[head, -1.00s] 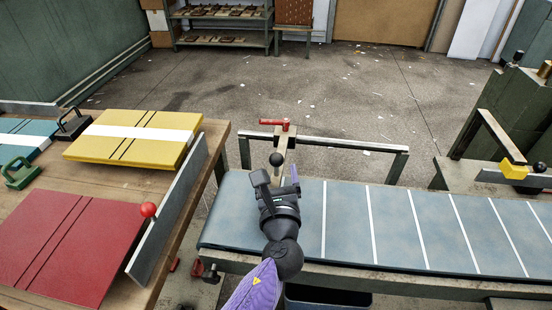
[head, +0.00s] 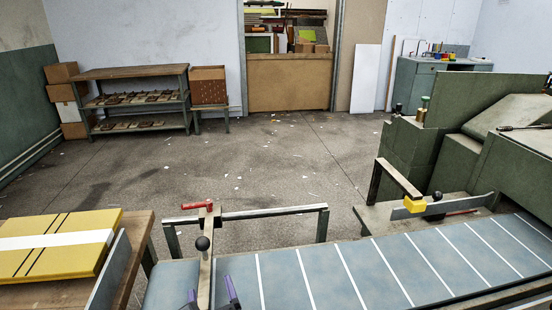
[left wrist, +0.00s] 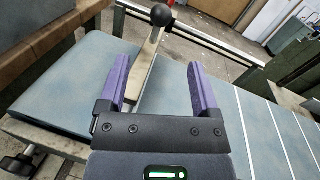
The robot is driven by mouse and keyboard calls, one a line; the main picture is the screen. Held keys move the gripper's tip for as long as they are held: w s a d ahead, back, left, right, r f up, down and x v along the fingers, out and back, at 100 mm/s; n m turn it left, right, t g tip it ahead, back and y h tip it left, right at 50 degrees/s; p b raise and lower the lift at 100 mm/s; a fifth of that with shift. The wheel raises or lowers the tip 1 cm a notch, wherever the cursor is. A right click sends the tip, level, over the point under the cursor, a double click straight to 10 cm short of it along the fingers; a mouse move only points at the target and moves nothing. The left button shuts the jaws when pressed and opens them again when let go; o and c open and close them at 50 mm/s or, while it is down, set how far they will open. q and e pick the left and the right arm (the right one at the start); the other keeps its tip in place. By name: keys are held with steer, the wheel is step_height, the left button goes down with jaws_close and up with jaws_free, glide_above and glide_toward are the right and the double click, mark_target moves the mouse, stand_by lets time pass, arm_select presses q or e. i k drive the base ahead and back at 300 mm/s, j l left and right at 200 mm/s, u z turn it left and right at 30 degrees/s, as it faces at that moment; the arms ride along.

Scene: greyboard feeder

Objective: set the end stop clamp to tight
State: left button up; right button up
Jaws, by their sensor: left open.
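My left gripper (head: 212,296) is open and empty at the bottom edge of the head view, in front of the knob. In the left wrist view, its purple fingers (left wrist: 158,66) stand apart, with the bar and black knob (left wrist: 162,15) showing between and beyond them. The red handle is outside that view. My right gripper is not in view.
A grey rail (head: 275,213) runs behind the feed table. A wooden table with a yellow board (head: 60,245) and an upright grey plate (head: 108,272) stands at the left. A green machine (head: 440,130) with a yellow block (head: 415,204) stands at the right. The floor behind is open.

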mark_target(208, 202)
steer(key=k+l, duration=0.55)
steer(key=k, duration=0.3)
